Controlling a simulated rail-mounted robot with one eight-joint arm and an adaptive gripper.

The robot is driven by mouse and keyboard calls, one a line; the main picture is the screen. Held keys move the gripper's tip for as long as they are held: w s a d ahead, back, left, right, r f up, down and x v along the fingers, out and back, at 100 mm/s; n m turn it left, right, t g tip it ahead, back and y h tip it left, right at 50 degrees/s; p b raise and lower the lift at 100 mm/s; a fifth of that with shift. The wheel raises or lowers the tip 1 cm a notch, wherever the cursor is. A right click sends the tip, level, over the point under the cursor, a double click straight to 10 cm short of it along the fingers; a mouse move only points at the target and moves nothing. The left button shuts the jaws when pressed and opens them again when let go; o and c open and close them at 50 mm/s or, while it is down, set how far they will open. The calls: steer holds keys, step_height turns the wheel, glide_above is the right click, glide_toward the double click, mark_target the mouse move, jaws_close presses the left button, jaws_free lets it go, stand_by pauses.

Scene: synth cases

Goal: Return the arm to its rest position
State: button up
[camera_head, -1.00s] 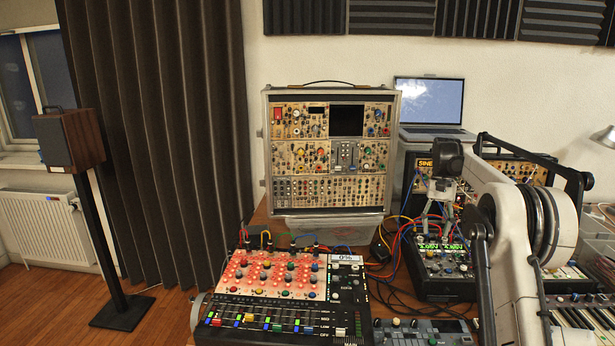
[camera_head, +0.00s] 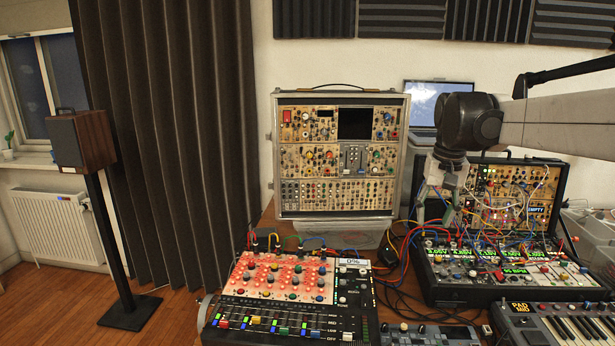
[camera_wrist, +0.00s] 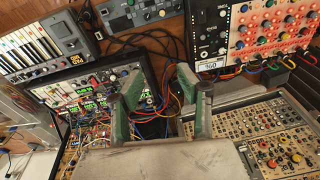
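My gripper (camera_head: 435,213) hangs pointing down in the head view, in front of the patch-cabled synth case's left side. Its two green-padded fingers are apart with nothing between them; the wrist view shows the same open gripper (camera_wrist: 158,82) above cables and gear. My arm reaches in from the right edge of the head view, roughly level, and ends in a dark wrist joint. I cannot tell the exact gap between the fingers and the case.
The open synth case (camera_head: 505,280) stands below and right of my gripper. A tall modular case (camera_head: 340,208) stands left, with a laptop (camera_head: 436,95) behind. A red-panelled mixer (camera_head: 280,275) and a keyboard (camera_head: 560,325) lie in front. Loose cables (camera_head: 400,260) run between them.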

steer(key=s+a+f+n+t, duration=0.1)
steer(key=s+a+t, duration=0.15)
steer(key=s, duration=0.55)
steer(key=s+a+f+t, duration=0.1)
steer(key=s+a, duration=0.2)
steer(key=s, duration=0.5)
steer(key=s+a+f+n+t, duration=0.1)
steer(key=s+a+f+t, duration=0.1)
steer(key=s+f, duration=0.6)
steer(key=s+a, duration=0.1)
steer(key=s, duration=0.3)
steer(key=shift+a, duration=0.15)
stand_by(0.4)
